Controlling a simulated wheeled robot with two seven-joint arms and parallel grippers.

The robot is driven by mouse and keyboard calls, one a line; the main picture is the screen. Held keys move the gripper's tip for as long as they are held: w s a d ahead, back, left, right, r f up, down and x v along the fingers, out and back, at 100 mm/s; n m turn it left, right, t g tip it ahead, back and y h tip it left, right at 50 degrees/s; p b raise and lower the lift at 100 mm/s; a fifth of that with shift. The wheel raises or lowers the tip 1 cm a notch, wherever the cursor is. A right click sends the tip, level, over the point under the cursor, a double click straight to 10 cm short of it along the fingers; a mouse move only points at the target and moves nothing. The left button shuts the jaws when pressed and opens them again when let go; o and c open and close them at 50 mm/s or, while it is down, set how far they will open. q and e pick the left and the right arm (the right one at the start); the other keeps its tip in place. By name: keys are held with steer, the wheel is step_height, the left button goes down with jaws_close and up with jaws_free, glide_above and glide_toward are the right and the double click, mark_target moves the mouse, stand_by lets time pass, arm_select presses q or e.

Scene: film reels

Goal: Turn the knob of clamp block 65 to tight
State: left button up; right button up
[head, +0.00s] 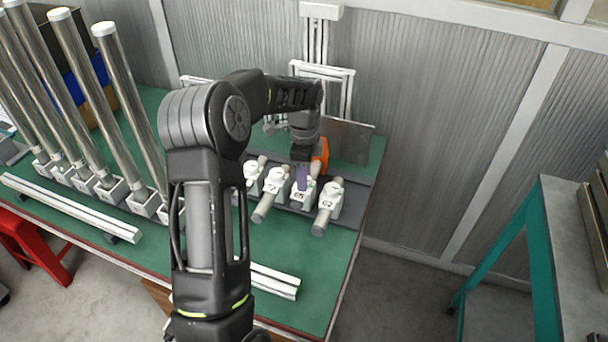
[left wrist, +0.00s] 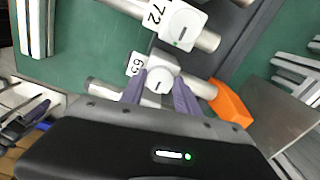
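Clamp block 65 (head: 298,196) is a white block on a metal rod, in the row at the table's right end. Its label and white round knob (left wrist: 158,87) show in the left wrist view; the knob's top has a short dark mark. My left gripper (head: 302,180) is over this block from above, its purple fingers pointing down. In the left wrist view the fingers (left wrist: 161,84) stand on both sides of the knob, very close to it. Whether they press on it I cannot tell. The block is partly hidden by the gripper. My right gripper is not in view.
Clamp block 72 (left wrist: 180,38) and clamp block 62 (head: 329,198) stand close on either side. An orange part (left wrist: 230,104) sits by the rod's end. Tall metal tubes (head: 125,105) stand at left. A grey plate (head: 350,142) stands behind.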

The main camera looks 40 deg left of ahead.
arm_select(q)
steer(key=o, duration=0.4)
steer(key=shift+o, duration=0.2)
step_height(320, 180, up, 8)
steer(key=shift+f+b, duration=0.1)
steer(key=shift+b, duration=0.2)
stand_by(0.6)
